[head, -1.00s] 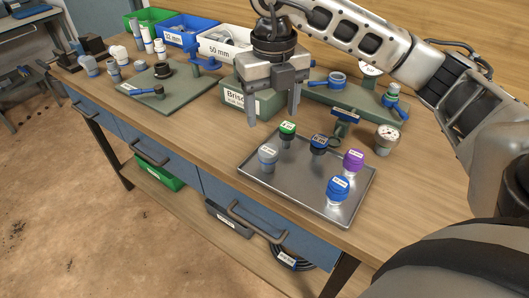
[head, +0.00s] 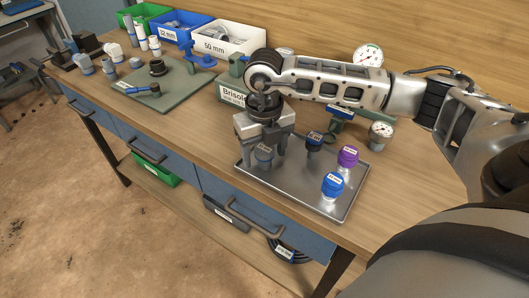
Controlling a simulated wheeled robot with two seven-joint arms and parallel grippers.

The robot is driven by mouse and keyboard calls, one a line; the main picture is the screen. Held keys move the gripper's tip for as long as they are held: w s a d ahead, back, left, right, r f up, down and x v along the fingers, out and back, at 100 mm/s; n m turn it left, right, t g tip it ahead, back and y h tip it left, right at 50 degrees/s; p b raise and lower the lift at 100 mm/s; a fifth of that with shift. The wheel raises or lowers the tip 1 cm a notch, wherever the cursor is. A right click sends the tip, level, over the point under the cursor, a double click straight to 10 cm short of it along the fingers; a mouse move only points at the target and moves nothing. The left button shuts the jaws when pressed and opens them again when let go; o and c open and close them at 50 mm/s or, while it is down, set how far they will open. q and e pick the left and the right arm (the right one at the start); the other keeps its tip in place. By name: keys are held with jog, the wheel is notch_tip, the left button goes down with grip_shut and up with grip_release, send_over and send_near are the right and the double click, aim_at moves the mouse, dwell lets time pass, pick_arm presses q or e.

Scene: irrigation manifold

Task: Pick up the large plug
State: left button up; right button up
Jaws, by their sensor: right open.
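The green-capped plug is hidden behind the gripper. My left gripper is not in view.
A green board (head: 165,92) with fittings lies to the left. Green, blue (head: 180,30) and white (head: 228,38) bins line the back. The bench front right of the tray is clear.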

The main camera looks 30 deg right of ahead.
jog(key=c, duration=1.1)
jog(key=shift+r, duration=0.15)
